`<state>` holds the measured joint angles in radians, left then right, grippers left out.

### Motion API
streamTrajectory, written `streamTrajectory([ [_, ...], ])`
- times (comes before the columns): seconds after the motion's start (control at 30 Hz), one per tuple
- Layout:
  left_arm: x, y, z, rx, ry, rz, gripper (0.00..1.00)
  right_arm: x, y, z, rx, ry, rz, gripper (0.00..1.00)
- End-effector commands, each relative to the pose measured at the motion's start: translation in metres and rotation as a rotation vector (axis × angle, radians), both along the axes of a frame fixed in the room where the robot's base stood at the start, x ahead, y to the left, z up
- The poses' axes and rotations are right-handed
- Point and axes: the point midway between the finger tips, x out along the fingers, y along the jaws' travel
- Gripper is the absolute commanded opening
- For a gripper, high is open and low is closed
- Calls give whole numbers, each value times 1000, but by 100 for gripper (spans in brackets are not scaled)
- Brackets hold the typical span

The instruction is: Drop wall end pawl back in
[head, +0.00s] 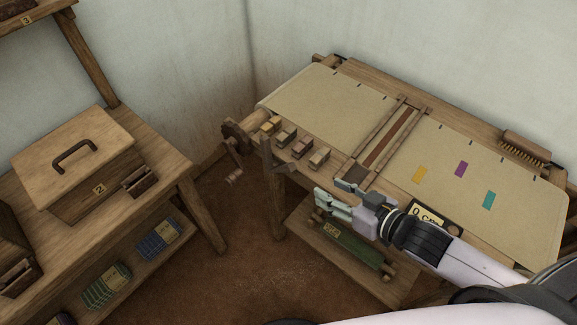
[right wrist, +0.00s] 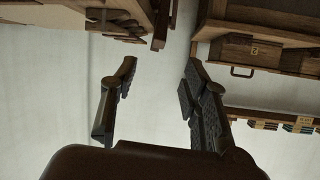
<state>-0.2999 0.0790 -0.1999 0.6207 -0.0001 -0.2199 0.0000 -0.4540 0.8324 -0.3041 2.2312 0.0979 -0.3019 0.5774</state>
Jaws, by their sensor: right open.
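A dark toothed wheel (head: 234,133) with a small crank handle (head: 234,178) sits at the left end of the loom-like table (head: 480,140). A dark pointed metal piece (head: 272,158) stands beside it at the table corner; it may be the pawl, but I cannot tell whether it touches the wheel. My right gripper (head: 334,199) is open and empty, in front of the table's near edge, to the right of and apart from the wheel. In the right wrist view its spread fingers (right wrist: 158,78) have only pale wall between them. My left gripper is not in view.
Several small wooden blocks (head: 302,146) line the table's near left edge. A green roll (head: 348,240) lies on the shelf below. At left, a bench (head: 165,165) carries a lidded box (head: 70,160). Open floor (head: 235,235) lies between bench and table.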

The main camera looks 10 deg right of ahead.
Motion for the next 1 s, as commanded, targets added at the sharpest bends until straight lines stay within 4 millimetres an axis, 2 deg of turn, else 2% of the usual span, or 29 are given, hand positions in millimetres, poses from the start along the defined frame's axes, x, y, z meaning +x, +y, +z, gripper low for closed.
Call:
streamTrajectory([
  [0.37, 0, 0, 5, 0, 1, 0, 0, 48, 28, -20, 0, -2, -1, 42],
  [0.7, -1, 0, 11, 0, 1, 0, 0, 103, 60, -47, -2, -1, -1, 42],
  [1.0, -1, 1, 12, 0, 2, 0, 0, 129, 76, -61, -2, 0, 1, 42],
])
